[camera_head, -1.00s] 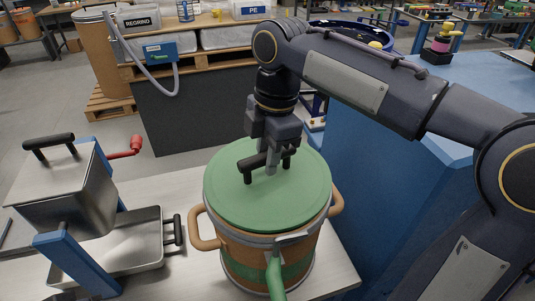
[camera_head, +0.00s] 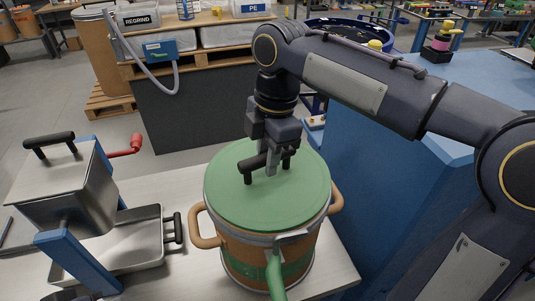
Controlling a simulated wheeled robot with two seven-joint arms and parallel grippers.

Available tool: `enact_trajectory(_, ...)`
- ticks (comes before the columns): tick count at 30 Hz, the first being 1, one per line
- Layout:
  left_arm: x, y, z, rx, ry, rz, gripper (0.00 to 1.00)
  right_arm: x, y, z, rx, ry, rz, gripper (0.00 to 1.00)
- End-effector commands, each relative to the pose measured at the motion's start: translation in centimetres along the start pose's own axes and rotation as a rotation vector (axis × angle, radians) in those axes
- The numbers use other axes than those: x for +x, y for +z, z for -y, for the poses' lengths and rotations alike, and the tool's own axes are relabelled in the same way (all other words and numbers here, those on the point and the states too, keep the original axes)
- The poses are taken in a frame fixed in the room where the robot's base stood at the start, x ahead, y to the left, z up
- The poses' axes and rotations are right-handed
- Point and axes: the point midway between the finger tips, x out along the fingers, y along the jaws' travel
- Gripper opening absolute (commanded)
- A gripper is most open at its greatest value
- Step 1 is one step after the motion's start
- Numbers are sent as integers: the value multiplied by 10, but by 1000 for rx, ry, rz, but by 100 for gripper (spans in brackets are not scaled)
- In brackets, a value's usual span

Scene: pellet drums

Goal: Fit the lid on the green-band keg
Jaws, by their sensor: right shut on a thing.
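The green lid (camera_head: 228,205) lies on top of the keg (camera_head: 238,254), a brown drum with a green band, orange-brown side handles and a metal rim ring. The lid looks level and covers the keg's mouth; I cannot tell whether it is fully seated. My right gripper (camera_head: 272,166) comes down from above and is shut on the lid's black handle (camera_head: 249,177). A green lever (camera_head: 275,272) points out from the ring at the keg's front. At the bottom left edge, a small dark part shows that may be my left gripper, but it is not clear.
The keg stands on a pale table (camera_head: 180,275). To its left are a metal hopper (camera_head: 70,190) on blue posts with a red crank (camera_head: 130,147), and a metal tray (camera_head: 145,240) with a black handle. A blue block-like bench (camera_head: 370,200) stands close on the right.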

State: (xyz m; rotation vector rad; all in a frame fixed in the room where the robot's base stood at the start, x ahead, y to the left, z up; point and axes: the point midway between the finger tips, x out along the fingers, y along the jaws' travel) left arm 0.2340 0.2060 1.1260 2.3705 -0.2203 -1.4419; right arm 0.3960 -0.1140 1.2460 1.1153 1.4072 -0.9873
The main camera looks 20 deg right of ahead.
Motion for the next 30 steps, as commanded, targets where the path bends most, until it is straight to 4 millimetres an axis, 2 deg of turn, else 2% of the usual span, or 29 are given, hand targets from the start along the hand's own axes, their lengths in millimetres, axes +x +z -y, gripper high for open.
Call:
enact_trajectory(28, 2, 1, 1, 0, 0, 0, 0, 6, 1, 0, 0, 1, 0, 0)
enact_trajectory(29, 2, 1, 1, 0, 0, 0, 0, 6, 1, 0, 0, 1, 0, 26)
enact_trajectory(30, 2, 1, 1, 0, 0, 0, 0, 6, 1, 0, 0, 1, 0, 31)
